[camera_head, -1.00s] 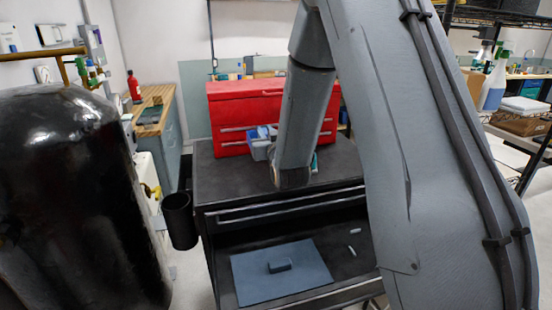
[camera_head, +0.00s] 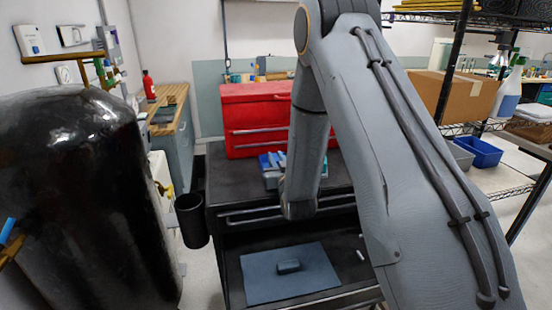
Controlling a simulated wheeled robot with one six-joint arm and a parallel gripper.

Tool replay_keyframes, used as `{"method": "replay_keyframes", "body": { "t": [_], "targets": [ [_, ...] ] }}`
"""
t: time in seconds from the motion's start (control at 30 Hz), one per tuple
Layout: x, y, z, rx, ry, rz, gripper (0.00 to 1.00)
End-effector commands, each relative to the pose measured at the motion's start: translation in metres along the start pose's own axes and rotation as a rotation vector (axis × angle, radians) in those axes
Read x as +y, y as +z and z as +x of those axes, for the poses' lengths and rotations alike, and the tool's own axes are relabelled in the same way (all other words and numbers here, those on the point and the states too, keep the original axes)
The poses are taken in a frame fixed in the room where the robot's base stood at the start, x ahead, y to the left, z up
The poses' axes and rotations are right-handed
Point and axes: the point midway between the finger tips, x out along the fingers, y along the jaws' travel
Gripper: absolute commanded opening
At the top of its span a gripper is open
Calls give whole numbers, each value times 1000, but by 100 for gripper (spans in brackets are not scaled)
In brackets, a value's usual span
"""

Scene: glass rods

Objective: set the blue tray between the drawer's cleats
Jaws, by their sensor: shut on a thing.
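A small blue tray (camera_head: 271,179) with blue pieces showing at its top is seen in front of the red toolbox. My forearm covers its right side, so I cannot tell whether it rests on the cart top. My gripper's fingers are hidden behind my arm. The open drawer (camera_head: 235,264) is below, at the cart's front. In it lies a flat grey-blue mat (camera_head: 262,283) with a small dark block (camera_head: 288,266) on it. A small pale piece (camera_head: 361,254), perhaps a cleat, shows right of the mat, partly beside my arm.
The red toolbox (camera_head: 256,115) stands at the back of the dark cart (camera_head: 232,187). A black cup-like bin (camera_head: 191,220) hangs at the cart's left. A large black tank (camera_head: 85,195) fills the left. A wire shelf with a blue bin (camera_head: 479,152) stands right.

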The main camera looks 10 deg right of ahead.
Motion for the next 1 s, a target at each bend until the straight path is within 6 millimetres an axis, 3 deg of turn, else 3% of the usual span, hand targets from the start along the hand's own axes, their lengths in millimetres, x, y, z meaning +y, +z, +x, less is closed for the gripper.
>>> {"method": "replay_keyframes", "body": {
  "t": [0.2, 0.23, 0.33, 0.73, 1.0],
  "targets": [
    [0, 4, 0, 0, 0, 0, 0],
    [0, 4, 0, -1, 0, 0, 19],
    [0, 3, 0, -1, 0, 0, 35],
    [0, -2, 0, 0, 0, 0, 36],
    [0, 2, -47, -4, 0, 0, 36]
  ]
}}
